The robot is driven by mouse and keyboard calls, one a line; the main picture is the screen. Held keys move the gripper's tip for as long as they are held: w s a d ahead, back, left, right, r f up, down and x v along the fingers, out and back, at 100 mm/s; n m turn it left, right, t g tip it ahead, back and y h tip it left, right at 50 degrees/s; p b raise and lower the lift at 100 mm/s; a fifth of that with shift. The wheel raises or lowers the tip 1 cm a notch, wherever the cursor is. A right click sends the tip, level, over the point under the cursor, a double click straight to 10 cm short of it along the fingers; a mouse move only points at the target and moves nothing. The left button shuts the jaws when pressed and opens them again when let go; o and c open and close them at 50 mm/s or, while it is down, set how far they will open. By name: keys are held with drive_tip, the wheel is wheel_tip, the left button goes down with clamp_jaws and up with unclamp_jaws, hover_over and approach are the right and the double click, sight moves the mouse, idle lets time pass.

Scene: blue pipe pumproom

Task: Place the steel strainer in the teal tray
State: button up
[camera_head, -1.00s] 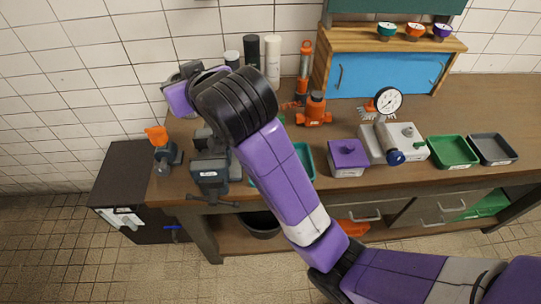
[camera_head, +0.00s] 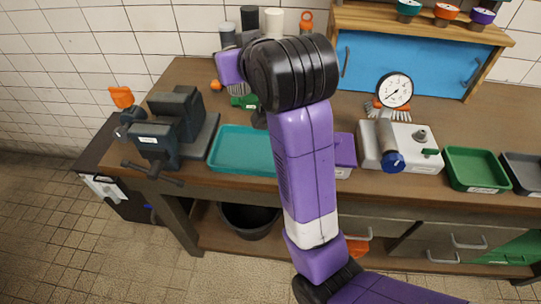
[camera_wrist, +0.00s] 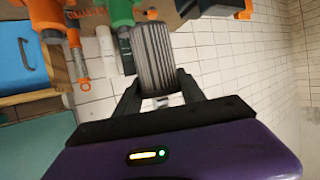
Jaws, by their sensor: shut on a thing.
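The steel strainer (camera_wrist: 152,55), a grey ribbed cylinder, shows in the wrist view between the two dark fingers of my gripper (camera_wrist: 158,84). The gripper is shut on it, and it is held clear of the bench. The teal tray (camera_head: 238,150) lies on the bench in the head view, right of the vise. Its right end is hidden behind my forearm, and its visible floor looks empty.
A dark vise (camera_head: 172,125) stands left of the tray. A pressure gauge (camera_head: 394,91), a grey pump block (camera_head: 400,148) and a green tray (camera_head: 476,169) stand to the right. A purple box (camera_head: 345,152) is partly behind my arm. Tall cylinders (camera_head: 273,22) stand at the back wall.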

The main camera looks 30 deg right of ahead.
drive_tip(key=shift+s+d+f, duration=0.3)
drive_tip(key=shift+d+f, duration=0.3)
drive_tip(key=shift+f, duration=0.05)
drive_tip(key=shift+f+b, duration=0.6)
drive_tip(key=shift+f, duration=8.9)
drive_tip(key=shift+f, duration=0.1)
drive_tip(key=o, duration=1.5)
drive_tip(key=shift+c, duration=0.2)
drive_tip(key=shift+r, duration=0.2)
drive_tip(key=v, duration=1.2)
